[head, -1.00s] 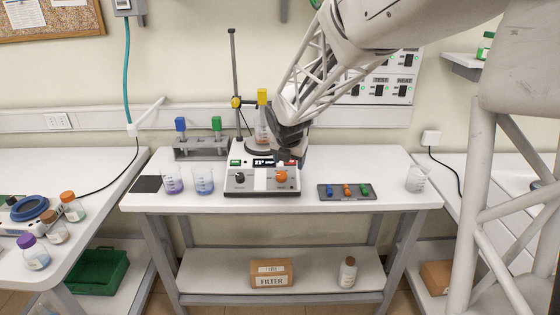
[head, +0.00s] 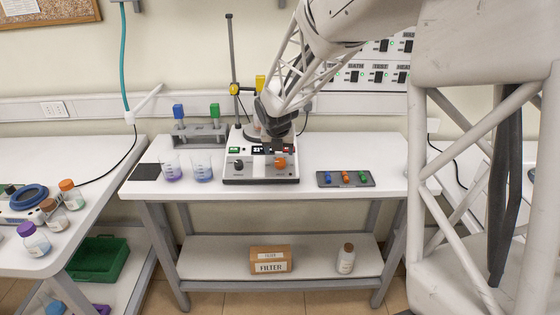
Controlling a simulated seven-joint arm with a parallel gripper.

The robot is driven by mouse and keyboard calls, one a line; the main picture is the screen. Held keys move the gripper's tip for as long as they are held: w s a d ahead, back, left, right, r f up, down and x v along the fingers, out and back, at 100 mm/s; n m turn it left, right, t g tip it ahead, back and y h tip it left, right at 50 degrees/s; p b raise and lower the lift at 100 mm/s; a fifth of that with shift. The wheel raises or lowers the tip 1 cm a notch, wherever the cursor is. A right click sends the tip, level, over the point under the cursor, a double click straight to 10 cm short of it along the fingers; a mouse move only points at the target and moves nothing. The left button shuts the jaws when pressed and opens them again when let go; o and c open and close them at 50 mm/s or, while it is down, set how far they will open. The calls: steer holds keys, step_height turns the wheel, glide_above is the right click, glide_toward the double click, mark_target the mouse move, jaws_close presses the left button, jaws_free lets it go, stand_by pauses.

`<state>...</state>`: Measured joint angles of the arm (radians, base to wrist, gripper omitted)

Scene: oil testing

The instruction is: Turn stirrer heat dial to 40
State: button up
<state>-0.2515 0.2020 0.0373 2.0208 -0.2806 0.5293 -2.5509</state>
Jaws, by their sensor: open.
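The stirrer (head: 262,174) is a white and grey unit on the middle table, with a black dial (head: 238,164) at left and an orange dial (head: 280,163) at right on its front panel. Its small display is partly covered by my gripper, so I cannot read it. My gripper (head: 278,149) is open, pointing down just above and behind the orange dial. I cannot tell whether its fingers touch the dial. A yellow-topped piece (head: 260,83) shows behind my wrist, and the vessel under it is mostly hidden.
Two beakers (head: 202,168) with purple and blue liquid stand left of the stirrer. A grey rack (head: 198,135) with blue and green tops stands behind them, and a tall stand (head: 232,70) rises behind the stirrer. A dark tray (head: 345,179) with coloured pieces lies right.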

mark_target(280, 161)
steer(key=shift+x, duration=3.55)
steer(key=c, duration=0.9)
